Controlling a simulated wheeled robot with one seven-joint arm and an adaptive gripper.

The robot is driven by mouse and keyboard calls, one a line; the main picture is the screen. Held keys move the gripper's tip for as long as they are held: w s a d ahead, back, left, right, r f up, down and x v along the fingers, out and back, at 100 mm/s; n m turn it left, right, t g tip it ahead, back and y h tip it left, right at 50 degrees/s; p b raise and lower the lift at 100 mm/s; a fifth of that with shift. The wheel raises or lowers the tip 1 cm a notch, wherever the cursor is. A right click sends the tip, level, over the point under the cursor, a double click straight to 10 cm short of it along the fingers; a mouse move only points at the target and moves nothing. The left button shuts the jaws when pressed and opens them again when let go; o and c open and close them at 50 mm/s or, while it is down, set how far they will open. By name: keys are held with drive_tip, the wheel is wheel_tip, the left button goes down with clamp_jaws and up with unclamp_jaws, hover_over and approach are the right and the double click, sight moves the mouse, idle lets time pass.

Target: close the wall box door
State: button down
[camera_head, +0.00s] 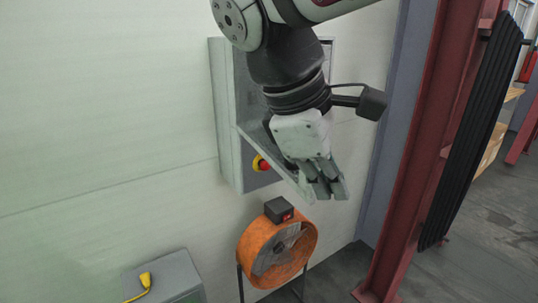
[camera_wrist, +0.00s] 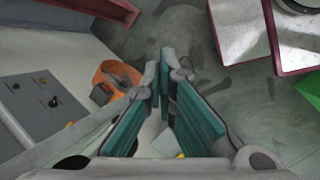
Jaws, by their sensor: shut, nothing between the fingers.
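The grey wall box (camera_head: 227,110) is fixed on the pale wall. Its door (camera_head: 288,174) stands open, swung out from the box, with its lower edge slanting down to the right. My arm and gripper hide much of the door. My gripper (camera_head: 332,187) is shut and empty, pointing down at the outer end of the door's lower edge. I cannot tell whether it touches the door. In the wrist view, the shut fingers (camera_wrist: 166,68) are beside a slanted grey edge of the door (camera_wrist: 75,137).
A red and yellow button (camera_head: 262,163) sits on the box's lower part. Below stand an orange fan (camera_head: 247,252) and a grey cabinet (camera_head: 170,275) with a yellow item on top. A red steel column (camera_head: 415,160) rises at right. Some grey floor is open.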

drive_tip(key=w+a+n+t+h, duration=0.2)
drive_tip(key=a+n+h, duration=0.2)
drive_tip(key=a+n, duration=0.85)
drive_tip(key=w+d+f+m+p, duration=0.2)
drive_tip(key=w+d+f+m, duration=0.1)
drive_tip(key=w+d+f, duration=0.1)
drive_tip(key=shift+p+x, duration=0.3)
drive_tip(key=shift+x, duration=1.2)
drive_tip(key=shift+s+a+f, duration=0.1)
drive_tip(key=shift+f, duration=0.1)
